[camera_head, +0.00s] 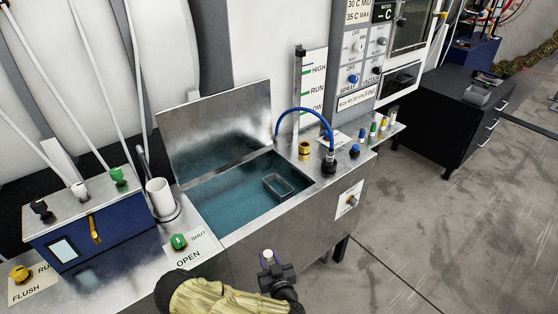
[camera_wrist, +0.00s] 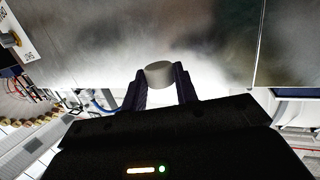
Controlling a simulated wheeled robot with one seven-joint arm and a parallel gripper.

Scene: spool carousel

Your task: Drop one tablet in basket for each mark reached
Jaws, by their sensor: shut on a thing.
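My gripper (camera_head: 270,266) is low in the head view, in front of the steel tank (camera_head: 250,240). In the wrist view my gripper (camera_wrist: 160,88) is shut on a pale grey round tablet (camera_wrist: 159,72). The tablet also shows as a small light top in the head view (camera_head: 267,255). A small rectangular basket (camera_head: 270,184) sits in the tank's blue-green liquid (camera_head: 225,205), toward the right. The level gauge (camera_head: 310,85) behind the tank has HIGH, RUN and LOW marks. I cannot read the exact level.
The tank's lid (camera_head: 215,122) stands raised at the back. A blue hose (camera_head: 300,110) arches over the right edge. A blue box (camera_head: 95,235) stands farther left. Floor is clear at right.

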